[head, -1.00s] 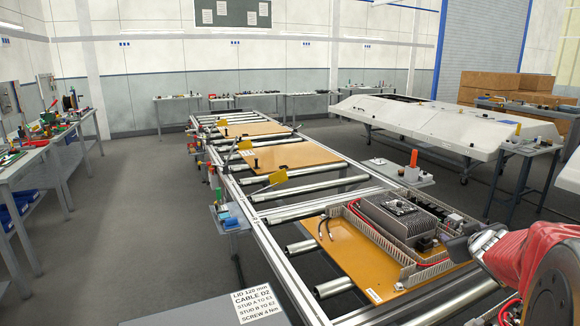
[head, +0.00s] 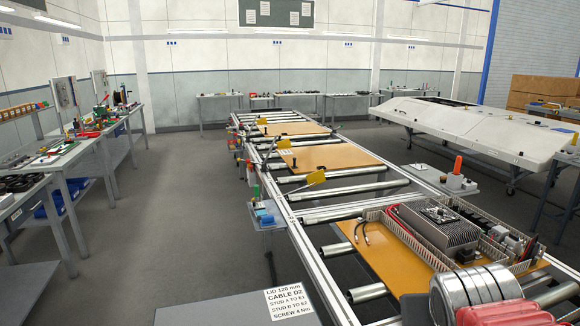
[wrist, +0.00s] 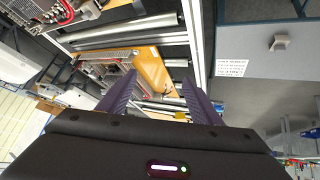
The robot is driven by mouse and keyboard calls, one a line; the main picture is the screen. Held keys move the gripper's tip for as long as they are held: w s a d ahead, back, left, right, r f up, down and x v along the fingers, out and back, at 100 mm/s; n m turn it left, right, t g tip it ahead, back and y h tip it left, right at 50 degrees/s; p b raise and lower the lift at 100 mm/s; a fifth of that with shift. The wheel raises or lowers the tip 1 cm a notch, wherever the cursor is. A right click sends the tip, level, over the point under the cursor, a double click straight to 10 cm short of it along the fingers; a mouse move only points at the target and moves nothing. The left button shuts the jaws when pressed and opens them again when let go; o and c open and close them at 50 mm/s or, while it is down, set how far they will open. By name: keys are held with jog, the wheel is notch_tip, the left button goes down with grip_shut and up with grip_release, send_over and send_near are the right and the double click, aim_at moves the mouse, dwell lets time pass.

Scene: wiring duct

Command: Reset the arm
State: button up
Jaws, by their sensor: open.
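My gripper (wrist: 150,92) shows in the wrist view with its two dark fingers spread wide and nothing between them. It is tilted over the roller conveyor, and the orange mounting board (wrist: 155,70) shows beyond the fingers. In the head view my arm's silver and red links stand at the lower right, and the gripper itself does not show. They hide part of the near end of the orange board (head: 385,268), which carries a grey heatsink unit (head: 440,225), slotted wiring duct and red and black cables.
The roller conveyor (head: 312,215) runs away from me with more boards on it. A grey surface with a label (head: 290,303) lies in front. Benches with tools (head: 65,160) stand at left, a white panel (head: 470,133) at right. The floor at left is clear.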

jog(key=s+a+f+n+g+y, duration=0.1)
jog(key=s+a+f+g+y, duration=0.1)
jog(key=s+a, duration=0.8)
jog(key=shift+a+f+y, duration=0.15)
jog(key=shift+f+y, duration=0.35)
jog(key=shift+f, duration=0.35)
